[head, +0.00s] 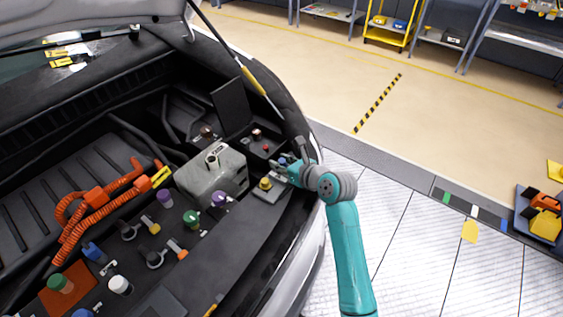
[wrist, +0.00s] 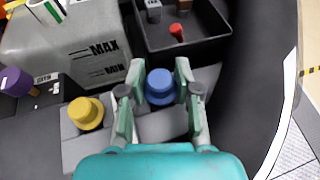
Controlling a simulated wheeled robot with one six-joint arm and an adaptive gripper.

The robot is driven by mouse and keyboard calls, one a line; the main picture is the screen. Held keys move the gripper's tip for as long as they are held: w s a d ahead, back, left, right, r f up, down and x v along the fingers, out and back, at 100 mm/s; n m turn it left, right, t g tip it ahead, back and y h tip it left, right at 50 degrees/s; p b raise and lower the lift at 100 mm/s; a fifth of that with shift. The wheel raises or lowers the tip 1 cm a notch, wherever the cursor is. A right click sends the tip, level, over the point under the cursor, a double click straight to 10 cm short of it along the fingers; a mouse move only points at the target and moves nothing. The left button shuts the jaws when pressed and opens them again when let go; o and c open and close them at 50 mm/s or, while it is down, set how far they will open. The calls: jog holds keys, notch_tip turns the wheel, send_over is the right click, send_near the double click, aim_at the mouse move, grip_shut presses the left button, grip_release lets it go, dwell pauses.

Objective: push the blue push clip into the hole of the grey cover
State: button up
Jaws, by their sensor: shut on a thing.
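The blue push clip (wrist: 160,86) is between the two fingers of my gripper (wrist: 158,92), which is shut on it in the wrist view. The grey cover (wrist: 160,126) lies just below and around the clip in that picture. A yellow clip (wrist: 85,112) stands on the left part of the cover. In the head view my gripper (head: 284,165) is above the far right part of the grey cover (head: 270,193). The hole is hidden, and I cannot tell whether the clip touches it.
A grey tank with MAX and MIN marks (wrist: 75,45) stands left of the cover. An open black box (wrist: 215,35) with a red-topped part (wrist: 177,31) is beyond it. The car's white body edge (wrist: 283,115) runs along the right.

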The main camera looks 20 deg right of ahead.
jog(key=shift+f, duration=0.65)
jog(key=o, duration=0.6)
jog(key=shift+o, duration=1)
jog(key=shift+f, duration=0.1)
jog(key=shift+s, duration=0.1)
jog(key=v, duration=1.2)
jog(key=shift+d, duration=0.2)
